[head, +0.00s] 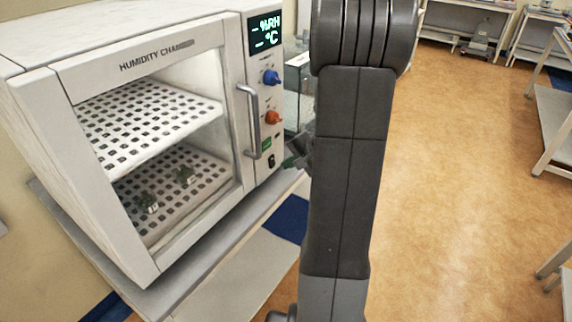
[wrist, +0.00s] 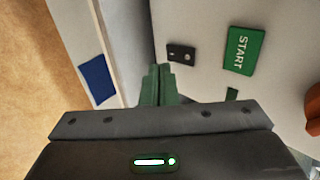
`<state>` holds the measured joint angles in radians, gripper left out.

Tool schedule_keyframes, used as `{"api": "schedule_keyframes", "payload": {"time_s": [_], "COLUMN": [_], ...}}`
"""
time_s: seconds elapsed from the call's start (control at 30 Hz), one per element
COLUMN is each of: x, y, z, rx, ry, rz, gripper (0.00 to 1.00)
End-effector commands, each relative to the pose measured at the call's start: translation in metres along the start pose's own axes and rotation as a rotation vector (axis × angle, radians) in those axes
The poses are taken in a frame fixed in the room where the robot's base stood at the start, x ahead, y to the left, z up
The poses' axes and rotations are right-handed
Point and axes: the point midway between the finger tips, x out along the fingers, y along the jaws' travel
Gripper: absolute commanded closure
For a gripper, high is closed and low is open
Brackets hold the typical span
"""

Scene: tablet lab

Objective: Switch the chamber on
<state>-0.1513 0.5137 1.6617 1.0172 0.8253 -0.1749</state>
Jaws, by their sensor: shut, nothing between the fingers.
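The humidity chamber (head: 150,52) is a white box with a closed glass door on the left of the head view. Its display (head: 266,33) is lit and shows dashes before %RH and °C. A small black switch (head: 271,160) sits low on the front panel, below a green START label (head: 266,144). In the wrist view the black switch (wrist: 181,53) lies just ahead and right of my fingertips, with the START label (wrist: 244,50) further right. My gripper (wrist: 158,72) has its green fingers together and empty. Whether they touch the panel cannot be told. In the head view my arm partly hides it.
The door handle (head: 250,120) stands out left of the panel. A blue knob (head: 271,78) and an orange knob (head: 273,118) are above the switch. Two small items stand on the lower shelf inside. A glass-sided box (head: 297,80) is behind. Open floor (head: 450,180) lies right.

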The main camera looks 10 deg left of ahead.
Motion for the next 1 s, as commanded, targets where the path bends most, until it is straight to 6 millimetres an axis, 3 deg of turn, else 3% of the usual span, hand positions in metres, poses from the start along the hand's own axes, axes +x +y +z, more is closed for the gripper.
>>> {"api": "schedule_keyframes", "payload": {"time_s": [0.53,0.7,1.0], "x": [-0.091,-0.101,-0.102], "y": [-0.001,-0.002,-0.002], "z": [-0.001,-0.001,-0.001], "rx": [-0.001,-0.001,0.0], "ry": [0.002,0.0,-0.001], "rz": [-0.001,0.001,0.001], "gripper": [1.0,1.0,1.0]}}
